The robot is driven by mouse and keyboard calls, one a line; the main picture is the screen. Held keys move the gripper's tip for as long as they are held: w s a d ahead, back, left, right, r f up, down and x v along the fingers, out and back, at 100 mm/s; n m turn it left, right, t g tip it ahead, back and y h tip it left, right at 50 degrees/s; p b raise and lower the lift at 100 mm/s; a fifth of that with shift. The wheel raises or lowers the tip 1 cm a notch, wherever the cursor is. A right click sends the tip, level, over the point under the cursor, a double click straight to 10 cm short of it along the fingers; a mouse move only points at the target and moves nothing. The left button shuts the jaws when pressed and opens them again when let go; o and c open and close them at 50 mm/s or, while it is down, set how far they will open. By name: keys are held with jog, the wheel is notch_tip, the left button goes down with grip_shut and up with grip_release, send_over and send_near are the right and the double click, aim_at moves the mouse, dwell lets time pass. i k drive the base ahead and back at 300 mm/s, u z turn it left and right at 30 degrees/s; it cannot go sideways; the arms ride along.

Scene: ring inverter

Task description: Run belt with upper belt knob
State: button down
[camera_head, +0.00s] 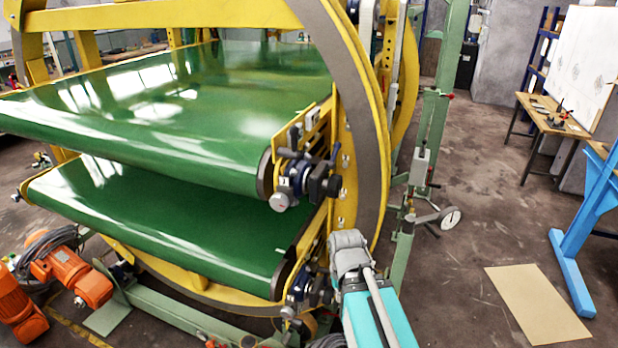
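The upper green belt (190,110) spans the yellow ring frame, with bright reflections on its surface. At its right front corner is a blue and black drive unit (298,180). A small round grey knob (280,202) sits low on the front of this unit, and I take it for the upper belt knob. A black round part (333,186) is at the unit's right. The lower green belt (160,210) has a similar unit (303,288) below. My grey and teal arm shows at the bottom centre, right of the lower unit. I cannot make out my gripper's fingers.
The large yellow and grey ring (365,110) curves close beside the knobs. A green post (425,150) with a wheel stands to its right. Orange motors (75,272) sit at lower left. The floor at right is mostly clear, with a flat tan board (537,303).

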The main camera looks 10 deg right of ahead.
aim_at(333, 185)
jog(key=u, duration=0.65)
jog(key=k, duration=0.7)
jog(key=z, duration=0.45)
